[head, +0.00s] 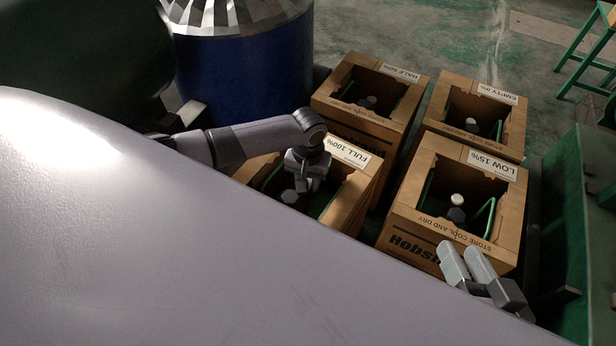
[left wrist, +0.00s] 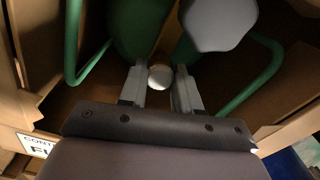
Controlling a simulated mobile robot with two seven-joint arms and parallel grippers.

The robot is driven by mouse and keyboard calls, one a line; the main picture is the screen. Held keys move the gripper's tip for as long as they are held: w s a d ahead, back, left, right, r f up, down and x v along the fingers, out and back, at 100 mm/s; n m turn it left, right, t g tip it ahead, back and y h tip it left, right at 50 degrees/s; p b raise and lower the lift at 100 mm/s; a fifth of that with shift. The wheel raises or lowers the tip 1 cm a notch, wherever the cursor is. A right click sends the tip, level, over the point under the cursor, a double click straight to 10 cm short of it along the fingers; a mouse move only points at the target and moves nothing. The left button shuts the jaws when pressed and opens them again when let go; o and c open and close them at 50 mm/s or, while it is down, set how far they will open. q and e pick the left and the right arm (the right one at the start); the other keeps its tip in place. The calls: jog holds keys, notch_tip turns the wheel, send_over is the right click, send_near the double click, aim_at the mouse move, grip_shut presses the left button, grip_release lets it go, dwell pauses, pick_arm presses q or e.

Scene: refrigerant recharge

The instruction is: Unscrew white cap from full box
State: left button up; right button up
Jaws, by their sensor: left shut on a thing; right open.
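The full box (head: 352,196) is an open brown carton labelled "FULL 100%", near the middle of the head view. My left gripper (head: 309,184) reaches down into its opening. In the left wrist view its fingers (left wrist: 160,92) are shut on the small round white cap (left wrist: 160,76). The cap is hidden behind my gripper in the head view. A grey knob (left wrist: 218,24) is close beside the cap, and it also shows in the head view (head: 290,196). A green cylinder (left wrist: 135,28) is beneath. My right gripper (head: 468,262) is open and empty, in front of the low box.
The low box (head: 468,188) is at the right, with the half box (head: 368,92) and empty box (head: 474,118) behind. Green handles (left wrist: 73,45) flank the cylinder inside the full box. A blue drum (head: 245,75) stands behind it. Green equipment (head: 565,230) stands at the far right.

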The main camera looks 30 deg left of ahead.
pick_arm(q)
jog(key=shift+d+r+n+p, duration=0.1)
jog(key=shift+r+n+p, duration=0.05)
jog(key=shift+n+p, duration=0.55)
jog(key=shift+n, duration=0.3)
jog(key=shift+n+p, duration=1.3)
jog(key=shift+n, duration=0.5)
